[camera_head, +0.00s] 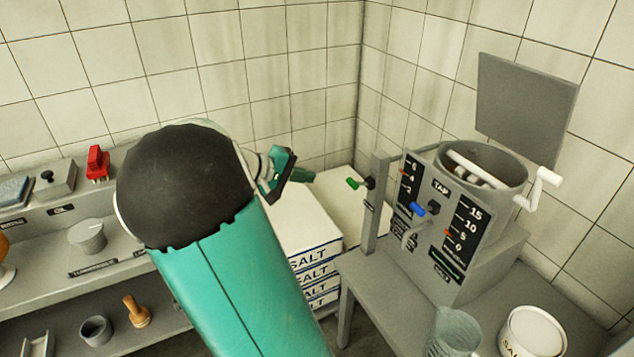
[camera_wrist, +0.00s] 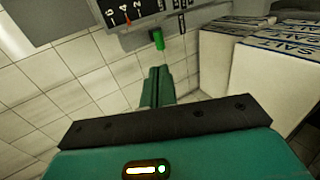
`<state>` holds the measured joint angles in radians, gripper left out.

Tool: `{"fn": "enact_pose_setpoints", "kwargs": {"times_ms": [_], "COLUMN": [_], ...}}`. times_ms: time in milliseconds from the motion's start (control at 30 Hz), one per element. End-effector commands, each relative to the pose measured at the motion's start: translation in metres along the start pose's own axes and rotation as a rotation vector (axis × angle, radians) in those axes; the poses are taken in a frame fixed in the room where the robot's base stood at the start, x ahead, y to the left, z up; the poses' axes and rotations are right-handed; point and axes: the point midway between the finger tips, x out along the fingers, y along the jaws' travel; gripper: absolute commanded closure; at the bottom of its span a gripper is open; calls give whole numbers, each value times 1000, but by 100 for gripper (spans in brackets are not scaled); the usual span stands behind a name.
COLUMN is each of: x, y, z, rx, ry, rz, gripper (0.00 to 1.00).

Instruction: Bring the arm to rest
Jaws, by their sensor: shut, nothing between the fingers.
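My gripper (camera_head: 292,172) shows beyond the black joint of my teal arm in the head view, raised in front of the tiled corner. It also shows in the wrist view (camera_wrist: 158,74), its two teal fingers shut together and holding nothing. Past the fingertips in the wrist view is a green tap handle (camera_wrist: 158,40), apart from them. The same green handle (camera_head: 352,183) is just right of my gripper in the head view. My arm hides part of the shelf and the floor.
A grey machine (camera_head: 455,215) with blue handle, open drum and white crank stands on a table (camera_head: 385,300) at right. Stacked salt boxes (camera_head: 318,262) stand below my gripper. A shelf (camera_head: 50,265) at left holds a red switch (camera_head: 97,163) and weights. A jug (camera_head: 453,335) stands front right.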

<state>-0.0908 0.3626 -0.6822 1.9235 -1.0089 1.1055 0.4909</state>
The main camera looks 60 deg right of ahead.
Motion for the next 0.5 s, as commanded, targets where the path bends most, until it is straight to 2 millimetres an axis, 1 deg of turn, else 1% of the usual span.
{"fn": "enact_pose_setpoints", "kwargs": {"times_ms": [33, 133, 500], "x": [-5, -9, -11], "y": [1, 1, 0], "z": [0, 0, 2], "rx": [0, -1, -1], "ry": [2, 2, 0], "rz": [-1, -1, 0], "gripper": [100, 100, 100]}}
